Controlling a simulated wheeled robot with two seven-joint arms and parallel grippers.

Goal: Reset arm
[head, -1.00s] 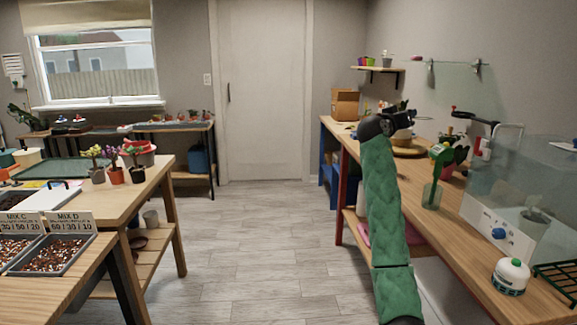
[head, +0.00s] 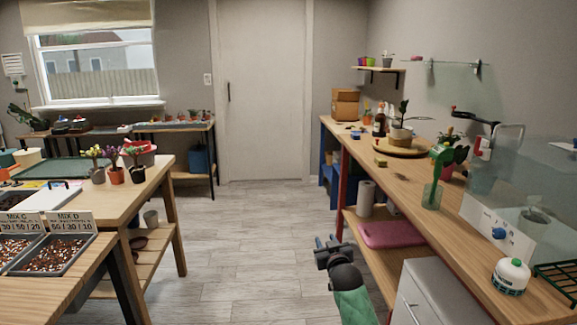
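My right gripper (head: 327,240) is low in the middle of the head view, over the floor just left of the right-hand bench. Its arm, in a green sleeve, comes up from the bottom edge. The two fingers look apart, with nothing between them. The gripper touches nothing that I can see. My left gripper and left arm are not in view.
The long wooden bench (head: 455,231) runs along the right, with a potted plant (head: 399,134) on a round board and a green scoop in a glass. Below are a pink tray (head: 392,235) and a white drawer cabinet (head: 432,292). The floor (head: 240,240) between the benches is clear.

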